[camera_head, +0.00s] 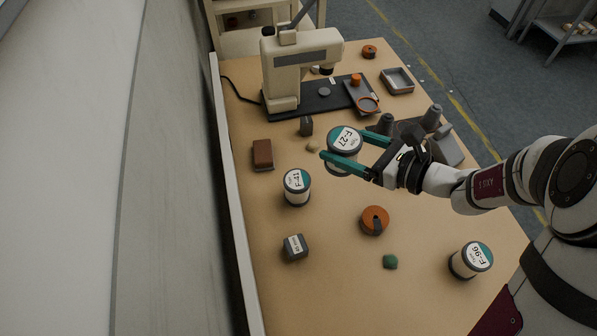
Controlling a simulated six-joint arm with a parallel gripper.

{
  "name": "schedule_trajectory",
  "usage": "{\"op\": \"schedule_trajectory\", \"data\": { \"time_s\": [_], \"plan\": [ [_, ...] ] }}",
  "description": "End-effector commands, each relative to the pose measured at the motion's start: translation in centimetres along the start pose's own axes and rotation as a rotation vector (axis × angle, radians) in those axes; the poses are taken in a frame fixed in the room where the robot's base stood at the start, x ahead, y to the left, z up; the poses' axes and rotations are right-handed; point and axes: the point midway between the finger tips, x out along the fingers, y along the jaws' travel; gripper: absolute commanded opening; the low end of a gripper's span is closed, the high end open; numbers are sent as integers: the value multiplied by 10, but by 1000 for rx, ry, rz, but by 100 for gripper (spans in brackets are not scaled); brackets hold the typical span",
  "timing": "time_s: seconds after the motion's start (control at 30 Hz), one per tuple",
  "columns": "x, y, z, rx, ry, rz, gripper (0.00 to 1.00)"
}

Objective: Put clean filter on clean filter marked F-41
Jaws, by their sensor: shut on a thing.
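The clean filter marked F-41 (297,188) stands upright on the table, with a white and teal top label and a dark band at its foot. A similar filter marked F-27 (345,141) is between the teal fingers of my gripper (343,163), which is shut on it. F-27 looks larger than F-41 and seems raised above the table, to the right of and behind F-41. Its underside is hidden. A third such filter, marked F-96 (471,260), stands at the front right.
The table (330,290) is clear at the front.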

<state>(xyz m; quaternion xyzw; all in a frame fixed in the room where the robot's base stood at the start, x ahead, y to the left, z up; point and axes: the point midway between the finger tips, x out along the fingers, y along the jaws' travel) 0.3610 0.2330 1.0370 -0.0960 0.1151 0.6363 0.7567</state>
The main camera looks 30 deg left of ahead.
Motion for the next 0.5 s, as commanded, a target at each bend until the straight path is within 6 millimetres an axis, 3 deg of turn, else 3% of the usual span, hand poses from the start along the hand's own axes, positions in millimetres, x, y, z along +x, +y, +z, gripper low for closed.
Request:
{"op": "schedule_trajectory", "data": {
  "time_s": [0.1,0.2,0.37,0.5],
  "plan": [
    [42,18,-13,2,2,12,16],
    [72,29,-21,0,3,11,16],
    [98,37,-29,-2,1,7,16],
    [108,38,-53,3,3,5,16]
  ]
}}
